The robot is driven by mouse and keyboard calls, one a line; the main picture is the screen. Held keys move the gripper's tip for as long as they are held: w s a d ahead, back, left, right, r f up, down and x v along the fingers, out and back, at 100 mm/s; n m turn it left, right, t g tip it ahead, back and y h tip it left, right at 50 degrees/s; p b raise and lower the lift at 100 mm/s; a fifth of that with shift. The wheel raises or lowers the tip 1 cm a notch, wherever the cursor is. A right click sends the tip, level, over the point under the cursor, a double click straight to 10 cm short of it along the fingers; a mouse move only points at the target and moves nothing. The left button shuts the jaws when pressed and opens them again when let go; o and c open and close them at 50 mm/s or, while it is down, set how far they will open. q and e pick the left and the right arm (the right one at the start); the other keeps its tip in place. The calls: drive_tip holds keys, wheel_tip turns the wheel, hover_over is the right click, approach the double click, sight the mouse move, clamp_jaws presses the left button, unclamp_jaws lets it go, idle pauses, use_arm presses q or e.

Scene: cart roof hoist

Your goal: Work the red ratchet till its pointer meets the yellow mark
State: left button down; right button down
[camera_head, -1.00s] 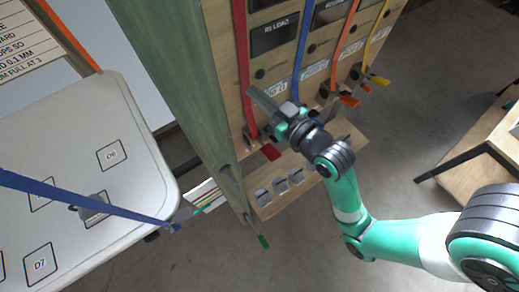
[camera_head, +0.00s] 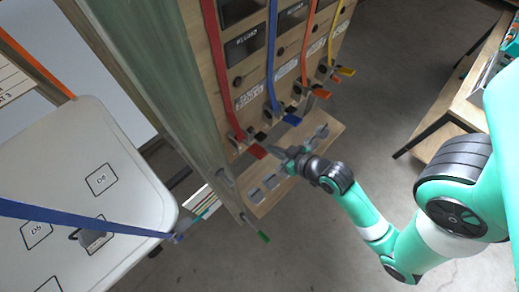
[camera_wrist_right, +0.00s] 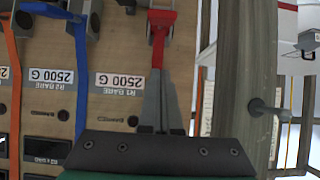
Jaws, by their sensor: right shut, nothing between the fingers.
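The red ratchet (camera_head: 257,151) sits low on the wooden panel, at the foot of a red strap (camera_head: 213,50), with its red handle sticking out. In the right wrist view the red ratchet (camera_wrist_right: 161,18) is at the top centre, upside down. My right gripper (camera_head: 281,152) is just right of the red handle in the head view, its fingers shut and empty. In the wrist view the right gripper (camera_wrist_right: 158,75) points at the red part, overlapping it; I cannot tell whether they touch. The pointer and yellow mark cannot be made out. My left gripper is not in view.
Blue (camera_head: 292,119), orange (camera_head: 321,93) and yellow (camera_head: 345,71) ratchets sit in a row to the right. A small wooden shelf (camera_head: 322,146) lies below. A green post (camera_head: 150,70) and white cart roof (camera_head: 60,190) are left.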

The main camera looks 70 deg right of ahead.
drive_tip(key=b, duration=0.3)
hover_over(260, 153)
drive_tip(key=w, duration=0.2)
drive_tip(key=f, duration=0.5)
drive_tip(key=shift+s+d+f, duration=0.1)
drive_tip(key=shift+s+d, duration=0.1)
drive_tip(key=shift+d, duration=0.2)
drive_tip(key=shift+s+a+f, duration=0.15)
drive_tip(key=shift+s+f, duration=0.15)
drive_tip(key=shift+f, duration=0.3)
drive_tip(key=shift+s+a+f, duration=0.15)
drive_tip(key=shift+s+f, duration=0.15)
drive_tip(key=shift+f, duration=0.3)
drive_tip(key=shift+s+f, duration=0.15)
drive_tip(key=shift+f, duration=0.3)
